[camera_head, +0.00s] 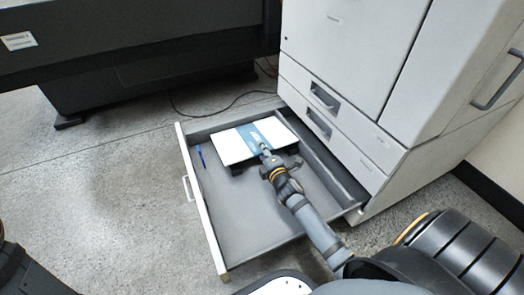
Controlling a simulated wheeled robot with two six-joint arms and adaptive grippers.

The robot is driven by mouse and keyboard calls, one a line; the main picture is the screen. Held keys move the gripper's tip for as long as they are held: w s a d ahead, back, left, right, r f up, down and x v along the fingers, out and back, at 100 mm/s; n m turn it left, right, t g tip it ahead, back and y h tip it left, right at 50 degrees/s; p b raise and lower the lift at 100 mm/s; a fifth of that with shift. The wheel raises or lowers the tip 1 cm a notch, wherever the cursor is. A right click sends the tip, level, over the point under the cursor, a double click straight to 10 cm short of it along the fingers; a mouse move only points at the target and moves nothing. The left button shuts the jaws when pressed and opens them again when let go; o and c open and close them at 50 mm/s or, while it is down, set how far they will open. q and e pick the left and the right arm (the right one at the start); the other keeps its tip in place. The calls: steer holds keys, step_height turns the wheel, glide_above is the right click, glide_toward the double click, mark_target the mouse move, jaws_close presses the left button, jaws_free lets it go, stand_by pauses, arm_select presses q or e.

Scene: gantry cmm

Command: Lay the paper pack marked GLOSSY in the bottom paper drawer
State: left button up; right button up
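The paper pack (232,146) is white with a blue printed band; its lettering is too small to read. It is over the far part of the open bottom drawer (246,227), within its walls, roughly flat. Dark patches under its near edge suggest that it is a little above the drawer floor. My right gripper (264,149) reaches in from the lower right and is shut on the pack's near edge, with a finger over the blue band. The lower finger is hidden. My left gripper is not in view.
The white cabinet (345,48) stands behind the drawer, with closed drawers above it. A small blue item (200,156) is at the drawer's left side. A dark machine (130,45) fills the upper left, and a cable (215,112) crosses the floor. Floor at left is clear.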

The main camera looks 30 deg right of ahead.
stand_by(0.4)
steer(key=o, duration=0.6)
steer(key=v, duration=1.2)
steer(key=shift+f, duration=0.1)
